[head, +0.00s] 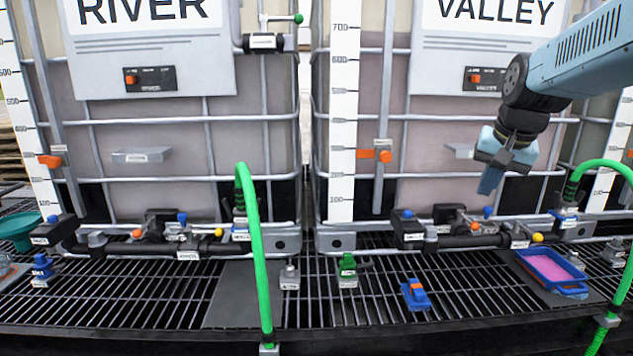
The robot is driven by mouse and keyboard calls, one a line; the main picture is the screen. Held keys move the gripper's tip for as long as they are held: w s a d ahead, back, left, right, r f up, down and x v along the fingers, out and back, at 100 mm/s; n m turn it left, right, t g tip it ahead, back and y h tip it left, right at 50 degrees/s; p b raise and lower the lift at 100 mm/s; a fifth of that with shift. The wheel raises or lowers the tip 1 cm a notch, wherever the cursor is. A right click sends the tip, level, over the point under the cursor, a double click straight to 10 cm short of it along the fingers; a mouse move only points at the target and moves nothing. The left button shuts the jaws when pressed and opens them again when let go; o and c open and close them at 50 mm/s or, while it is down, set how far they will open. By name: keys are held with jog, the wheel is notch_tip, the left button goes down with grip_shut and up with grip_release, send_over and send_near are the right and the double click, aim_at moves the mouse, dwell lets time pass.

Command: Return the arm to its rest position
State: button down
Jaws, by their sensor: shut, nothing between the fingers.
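My arm (575,60) reaches in from the upper right in the head view. My gripper (490,182) hangs from it, pointing down, in front of the lower right part of the VALLEY tote (425,150). Its blue fingers look closed together, with nothing between them. It is above the grating and apart from the pipe fittings below it.
The RIVER tote (160,120) stands at left. Green hoses (258,255) (625,250) rise in front. On the grating (330,300) are a blue clamp-like piece (415,295), a green fitting (347,265) and a blue tray (530,262) of pink liquid. Valve piping (465,240) runs below the VALLEY tote.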

jog(key=s+a+f+n, duration=0.2)
jog(key=s+a, duration=0.3)
jog(key=s, duration=0.2)
jog(key=s+a+f+n+t, duration=0.1)
jog(key=s+a+f+n, duration=0.1)
jog(key=s+a, duration=0.3)
jog(key=s+n, duration=0.1)
jog(key=s, duration=0.2)
jog(key=shift+n, duration=0.3)
